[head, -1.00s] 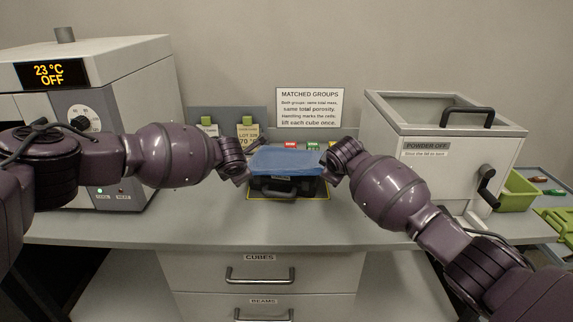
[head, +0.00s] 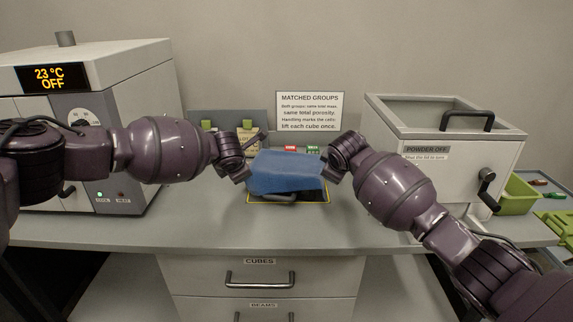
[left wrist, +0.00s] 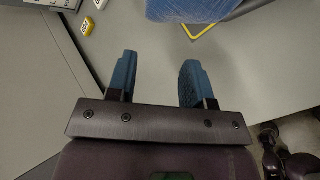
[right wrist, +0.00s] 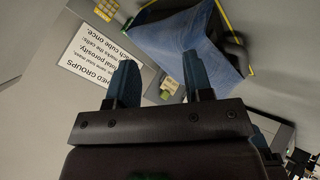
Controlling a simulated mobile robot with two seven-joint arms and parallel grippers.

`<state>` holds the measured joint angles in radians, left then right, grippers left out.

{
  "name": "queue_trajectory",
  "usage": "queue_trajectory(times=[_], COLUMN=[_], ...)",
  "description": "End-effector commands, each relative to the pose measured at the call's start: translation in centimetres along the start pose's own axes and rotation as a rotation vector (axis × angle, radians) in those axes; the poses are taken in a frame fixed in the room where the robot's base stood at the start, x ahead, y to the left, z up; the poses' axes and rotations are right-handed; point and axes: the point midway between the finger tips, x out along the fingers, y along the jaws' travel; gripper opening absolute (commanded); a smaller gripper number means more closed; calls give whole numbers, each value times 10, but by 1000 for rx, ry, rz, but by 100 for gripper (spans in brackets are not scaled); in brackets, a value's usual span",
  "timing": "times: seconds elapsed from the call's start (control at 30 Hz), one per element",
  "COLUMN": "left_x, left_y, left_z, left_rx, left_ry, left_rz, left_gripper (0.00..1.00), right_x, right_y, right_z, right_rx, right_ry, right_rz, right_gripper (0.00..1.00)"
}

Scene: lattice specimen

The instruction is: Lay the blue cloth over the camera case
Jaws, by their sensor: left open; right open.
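The blue cloth (head: 285,172) lies draped over the camera case, covering its top and hanging down its front. Of the case, only the dark handle (head: 286,197) and a low front part show below the cloth. The cloth also shows in the left wrist view (left wrist: 190,8) and the right wrist view (right wrist: 190,38). My left gripper (left wrist: 155,75) is open and empty, beside the cloth's left side. My right gripper (right wrist: 158,75) is open, beside the cloth's right side. In the head view, both fingertips are mostly hidden.
A yellow outline (head: 262,201) marks the counter around the case. A white oven-like unit (head: 125,75) stands left, and a powder box (head: 450,165) with a crank stands right. A sign (head: 309,112) is behind. The front counter (head: 200,235) is clear.

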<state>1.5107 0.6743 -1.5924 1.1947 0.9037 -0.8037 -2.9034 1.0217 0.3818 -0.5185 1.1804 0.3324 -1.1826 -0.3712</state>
Motion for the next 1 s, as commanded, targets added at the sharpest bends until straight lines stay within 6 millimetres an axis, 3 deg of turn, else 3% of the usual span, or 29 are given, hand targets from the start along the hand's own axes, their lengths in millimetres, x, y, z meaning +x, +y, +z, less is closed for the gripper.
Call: queue_trajectory(times=[0.6,1.0], left_x=[-76,-79], left_y=[7,5], left_z=[5,4], left_rx=[0,-3], left_ry=[0,0], left_rz=[0,-3], left_gripper=[47,47], right_x=[-75,-79], right_y=[7,6], right_z=[-4,-4], right_rx=[0,1], right_ry=[1,-1], right_rz=[0,-3], right_gripper=[47,47])
